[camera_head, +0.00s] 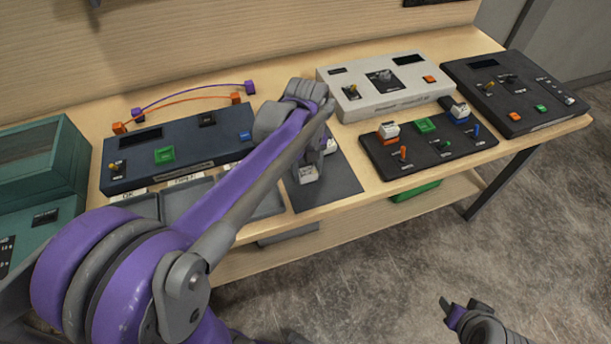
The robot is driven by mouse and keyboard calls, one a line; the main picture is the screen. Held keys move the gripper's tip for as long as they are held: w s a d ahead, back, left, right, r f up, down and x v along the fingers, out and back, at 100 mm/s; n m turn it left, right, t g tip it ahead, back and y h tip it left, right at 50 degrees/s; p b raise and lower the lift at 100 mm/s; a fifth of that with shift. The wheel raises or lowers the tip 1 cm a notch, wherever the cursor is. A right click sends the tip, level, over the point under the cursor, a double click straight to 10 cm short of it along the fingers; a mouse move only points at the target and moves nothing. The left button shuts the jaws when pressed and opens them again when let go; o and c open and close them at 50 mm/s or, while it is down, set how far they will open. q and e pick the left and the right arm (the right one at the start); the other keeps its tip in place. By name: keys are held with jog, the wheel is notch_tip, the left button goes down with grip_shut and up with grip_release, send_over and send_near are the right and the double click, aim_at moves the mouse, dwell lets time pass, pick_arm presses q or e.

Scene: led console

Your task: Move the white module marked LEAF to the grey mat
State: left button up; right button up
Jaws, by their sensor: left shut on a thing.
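The grey mat (338,190) lies on the table in the middle, partly hidden by my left arm. My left gripper (321,148) points down over the back of the mat. It is shut on a white module (331,145), mostly hidden by the gripper and wrist; I cannot tell whether its base touches the mat. Another white module (308,174) stands on the mat at its left side, just in front of the gripper. The markings are too small to read, so I cannot tell which one says LEAF. My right gripper (449,308) is low at the right, over the floor, away from the table.
A navy console (185,150) with orange and purple cables and grey trays (185,198) are at left. A white console (385,85), a dark panel (430,150) holding two white-topped modules, and a black console (515,90) stand at right. A teal case (40,160) is far left.

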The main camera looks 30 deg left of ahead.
aim_at(306, 182)
pick_arm(q)
jog(key=shift+f, duration=2.65)
jog(key=shift+f+b, duration=0.25)
jog(key=shift+b, duration=0.05)
jog(key=o, duration=1.4)
jog(key=shift+r, duration=0.1)
